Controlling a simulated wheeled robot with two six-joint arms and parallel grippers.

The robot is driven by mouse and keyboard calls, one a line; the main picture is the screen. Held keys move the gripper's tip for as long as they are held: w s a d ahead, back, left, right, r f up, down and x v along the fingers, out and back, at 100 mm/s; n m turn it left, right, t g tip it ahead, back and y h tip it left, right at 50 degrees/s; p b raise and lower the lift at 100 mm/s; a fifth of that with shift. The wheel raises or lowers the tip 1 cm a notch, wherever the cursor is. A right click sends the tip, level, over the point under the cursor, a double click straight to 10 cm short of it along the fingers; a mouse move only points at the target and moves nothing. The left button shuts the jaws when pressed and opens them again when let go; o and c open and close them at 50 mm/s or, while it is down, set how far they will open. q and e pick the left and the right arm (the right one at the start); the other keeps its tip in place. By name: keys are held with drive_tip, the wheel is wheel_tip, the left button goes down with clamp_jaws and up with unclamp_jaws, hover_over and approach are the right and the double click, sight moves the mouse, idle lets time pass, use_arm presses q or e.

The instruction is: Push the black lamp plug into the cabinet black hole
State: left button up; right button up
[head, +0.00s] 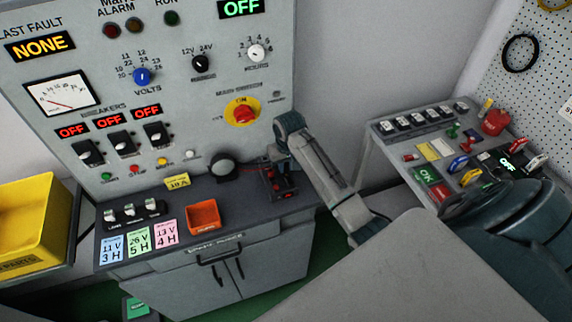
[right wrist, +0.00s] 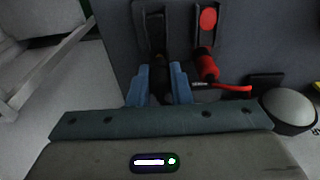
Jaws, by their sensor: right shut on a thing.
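My right gripper (head: 279,180) is low at the right end of the cabinet's (head: 200,190) ledge. In the right wrist view its two blue fingers (right wrist: 163,84) are shut on a dark, narrow thing, seemingly the black lamp plug (right wrist: 160,72). The plug's far end points to the left slot of a dark two-slot bracket (right wrist: 138,20). The black hole is not clearly visible, and I cannot tell whether the plug's tip is inside. A red plug (right wrist: 204,63) with a red lead stands close to the right finger. My left gripper is not in view.
A round dark lamp (head: 223,165) sits on the ledge left of the gripper; its dome also shows in the right wrist view (right wrist: 290,108). An orange bin (head: 204,216) stands farther left. A bench with switches (head: 420,118) is at the right.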

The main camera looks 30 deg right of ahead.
drive_tip(key=shift+f, duration=0.8)
idle(0.8)
drive_tip(key=o, duration=1.3)
drive_tip(key=shift+r, duration=2.8)
drive_tip(key=shift+f, duration=0.1)
